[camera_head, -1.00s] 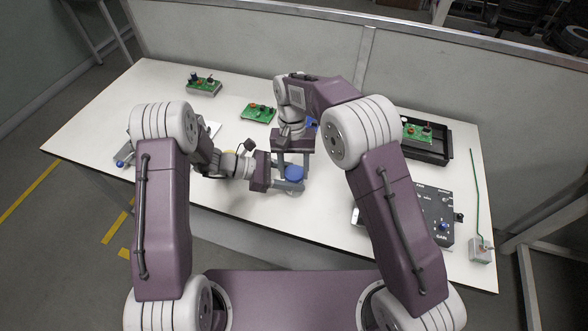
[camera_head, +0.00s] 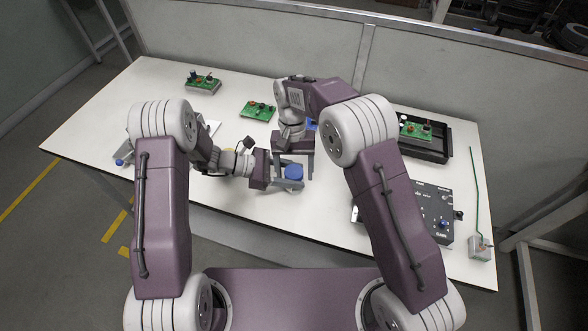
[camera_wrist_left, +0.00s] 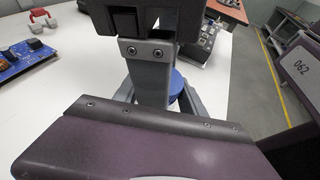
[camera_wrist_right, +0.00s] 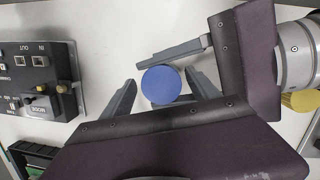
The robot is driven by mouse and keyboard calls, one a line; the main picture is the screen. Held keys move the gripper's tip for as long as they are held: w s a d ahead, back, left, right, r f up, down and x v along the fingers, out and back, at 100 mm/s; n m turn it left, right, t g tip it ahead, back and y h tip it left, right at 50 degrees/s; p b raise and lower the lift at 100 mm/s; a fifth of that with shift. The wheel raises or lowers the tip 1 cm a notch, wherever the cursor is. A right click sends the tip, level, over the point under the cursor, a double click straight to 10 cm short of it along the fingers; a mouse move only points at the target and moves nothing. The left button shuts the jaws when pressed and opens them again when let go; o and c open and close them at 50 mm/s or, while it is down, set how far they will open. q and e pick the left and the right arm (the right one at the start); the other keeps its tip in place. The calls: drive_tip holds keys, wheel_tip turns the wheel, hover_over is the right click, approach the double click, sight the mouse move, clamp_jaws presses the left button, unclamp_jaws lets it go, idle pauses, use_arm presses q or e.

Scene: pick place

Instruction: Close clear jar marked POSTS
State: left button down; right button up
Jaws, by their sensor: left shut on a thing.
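A round blue lid (camera_head: 293,172) shows in the head view between the grippers. It is a full blue disc in the right wrist view (camera_wrist_right: 161,85) and partly hidden in the left wrist view (camera_wrist_left: 176,85). My left gripper (camera_head: 286,181) comes in from the left and is shut on the jar under the lid. The jar's clear body and any POSTS marking are hidden or too small to tell. My right gripper (camera_wrist_right: 160,93) points down from above, open, with its fingers on either side of the lid and apart from it.
Green circuit boards (camera_head: 258,111) lie at the back. A black tray (camera_head: 425,150) with a board stands at the right, a grey control box (camera_head: 432,213) in front of it. Another blue item (camera_head: 311,124) is partly hidden behind my right wrist. The table's front middle is clear.

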drive_tip(key=shift+r, duration=0.1)
drive_tip(key=shift+s+v, duration=0.25)
drive_tip(key=shift+v, duration=0.9)
drive_tip(key=shift+s+v, duration=0.25)
drive_tip(key=shift+v, duration=0.9)
drive_tip(key=shift+c, duration=0.4)
